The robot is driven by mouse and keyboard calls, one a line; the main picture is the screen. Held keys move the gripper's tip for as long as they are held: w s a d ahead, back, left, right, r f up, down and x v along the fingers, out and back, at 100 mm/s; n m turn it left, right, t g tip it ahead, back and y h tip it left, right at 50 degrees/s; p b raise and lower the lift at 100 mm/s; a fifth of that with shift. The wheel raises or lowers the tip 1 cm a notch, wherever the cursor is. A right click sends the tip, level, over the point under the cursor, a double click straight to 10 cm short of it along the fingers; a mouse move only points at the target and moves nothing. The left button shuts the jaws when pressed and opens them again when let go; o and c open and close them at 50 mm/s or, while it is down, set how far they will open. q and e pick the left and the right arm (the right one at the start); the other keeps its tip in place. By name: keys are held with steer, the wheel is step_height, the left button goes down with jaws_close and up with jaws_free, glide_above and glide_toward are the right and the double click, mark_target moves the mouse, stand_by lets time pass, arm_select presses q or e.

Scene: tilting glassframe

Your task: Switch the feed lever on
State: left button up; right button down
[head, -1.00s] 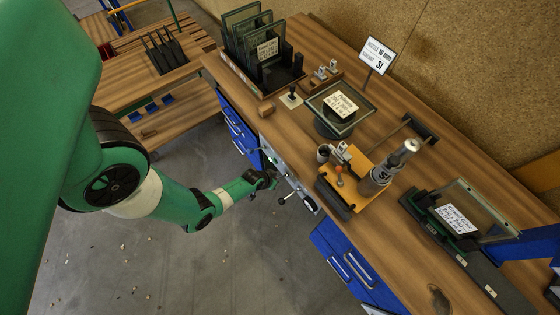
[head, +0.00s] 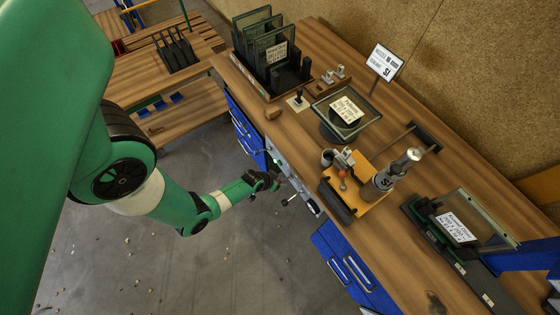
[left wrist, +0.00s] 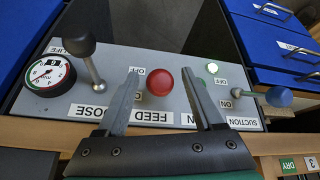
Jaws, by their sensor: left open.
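In the left wrist view, a grey control panel (left wrist: 60,107) carries the labels DOSE, FEED and SUCTION, upside down. A red round knob (left wrist: 160,82), above the FEED label, appears to be the feed lever's; its stem is hidden. OFF is printed beside it; another label is partly covered by a finger. My left gripper (left wrist: 160,76) is open, with a finger on each side of the red knob; contact cannot be told. In the head view, my left gripper (head: 277,180) is at the bench's front panel. My right gripper is not in view.
A black-knobbed lever (left wrist: 85,55) and a gauge (left wrist: 48,76) are left of the fingers; a blue-knobbed suction lever (left wrist: 275,96) is to the right. Blue drawers (head: 350,272) flank the panel. The wooden bench top (head: 300,150) holds a glass rack (head: 268,60) and an orange fixture (head: 372,180).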

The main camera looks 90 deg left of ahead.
arm_select(q)
steer(key=p+v, duration=0.2)
steer(key=v, duration=0.6)
steer(key=shift+r+p, duration=0.15)
steer(key=shift+p, duration=0.25)
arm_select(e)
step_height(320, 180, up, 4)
